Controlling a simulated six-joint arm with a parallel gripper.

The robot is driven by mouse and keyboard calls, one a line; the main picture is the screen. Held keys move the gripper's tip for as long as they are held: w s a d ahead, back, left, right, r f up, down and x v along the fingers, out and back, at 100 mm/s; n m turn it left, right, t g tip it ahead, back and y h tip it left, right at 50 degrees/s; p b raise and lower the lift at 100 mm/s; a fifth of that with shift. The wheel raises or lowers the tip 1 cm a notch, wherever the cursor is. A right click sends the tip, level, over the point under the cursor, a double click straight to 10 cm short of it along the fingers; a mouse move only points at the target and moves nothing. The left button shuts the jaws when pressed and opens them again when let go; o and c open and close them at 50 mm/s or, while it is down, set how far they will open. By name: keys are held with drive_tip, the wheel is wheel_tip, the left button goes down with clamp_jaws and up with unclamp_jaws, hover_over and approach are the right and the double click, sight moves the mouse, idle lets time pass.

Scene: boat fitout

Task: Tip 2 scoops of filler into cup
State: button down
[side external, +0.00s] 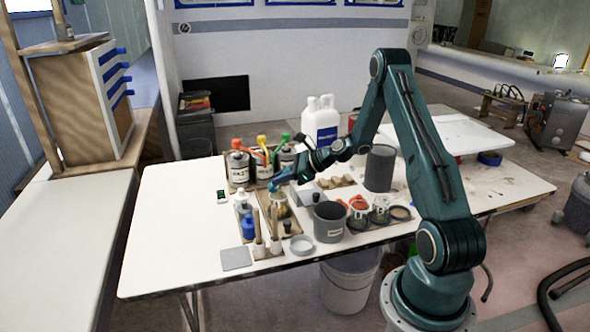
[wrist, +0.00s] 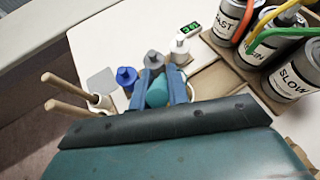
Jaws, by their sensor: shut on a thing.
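My gripper (side external: 276,187) hangs over the middle of the work table, just above a small jar (side external: 279,207) with yellowish sides. In the wrist view its two blue fingers (wrist: 164,90) are shut on a rounded teal object (wrist: 157,93). Only part of the teal object shows, and I cannot tell whether it is the scoop. A grey labelled tub (side external: 329,223) stands to the right of the gripper, and a taller dark grey cylinder (side external: 380,168) stands farther back. I cannot tell which vessel is the cup, and no filler is clearly visible.
Cans marked FAST and SLOW (wrist: 293,79) stand in a tray, with coloured spouts or handles above. Blue, grey and white bottles (side external: 247,225) and wooden-handled tools (side external: 260,238) stand in front. A small green display (side external: 222,197) sits left. The table's left part is clear.

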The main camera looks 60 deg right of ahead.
drive_tip(key=shift+s+d+f+t+y, duration=0.1)
drive_tip(key=shift+s+f+t+y, duration=0.2)
drive_tip(key=shift+t, duration=0.4)
drive_tip(key=shift+s+d+f+t+y, duration=0.1)
drive_tip(key=shift+s+t, duration=0.25)
drive_tip(key=shift+t, duration=0.35)
drive_tip(key=shift+s+d+f+t+y, duration=0.1)
drive_tip(key=shift+s+f+t+y, duration=0.2)
drive_tip(key=shift+t, duration=0.4)
drive_tip(key=shift+s+r, duration=0.1)
drive_tip(key=shift+r, duration=0.15)
drive_tip(key=shift+g+h, duration=0.3)
drive_tip(key=shift+g, duration=0.6)
wheel_tip(320, 180, up, 11)
drive_tip(key=shift+r, duration=0.1)
drive_tip(key=shift+w+a+f+n+g+h, duration=0.2)
drive_tip(key=shift+w+f+n+g, duration=0.55)
drive_tip(key=shift+g, duration=1.1)
drive_tip(key=shift+w+a+f+n+g+h, duration=0.2)
drive_tip(key=shift+w+f+n+g, duration=0.2)
drive_tip(key=shift+f+n+g, duration=1)
drive_tip(key=shift+w+a+f+n+g+h, duration=0.2)
drive_tip(key=shift+w+f+n+g, duration=0.3)
drive_tip(key=shift+g, duration=1.75)
drive_tip(key=shift+r, duration=0.15)
